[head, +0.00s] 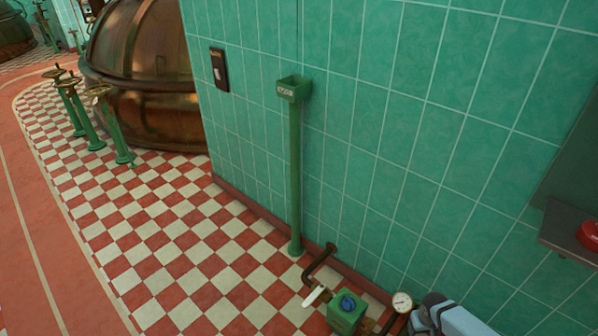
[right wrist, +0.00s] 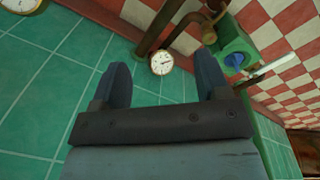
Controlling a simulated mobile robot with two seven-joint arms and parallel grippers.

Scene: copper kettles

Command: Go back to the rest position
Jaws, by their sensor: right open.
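My right gripper (head: 424,312) is at the bottom right of the head view, partly cut off by the lower edge. In the right wrist view its two fingers (right wrist: 161,62) stand wide apart with nothing between them. A round white pressure gauge (head: 402,302) is just left of the gripper in the head view. The gauge (right wrist: 161,62) shows beyond the gap between the fingers in the right wrist view. My left gripper is in neither view.
A green box with a blue knob (head: 347,305), a white-handled lever (head: 315,297) and dark pipes stand low by the tiled wall. A green post (head: 295,170) rises beside them. A copper kettle (head: 150,75) and handwheels are at upper left. Checkered floor (head: 170,240) is clear.

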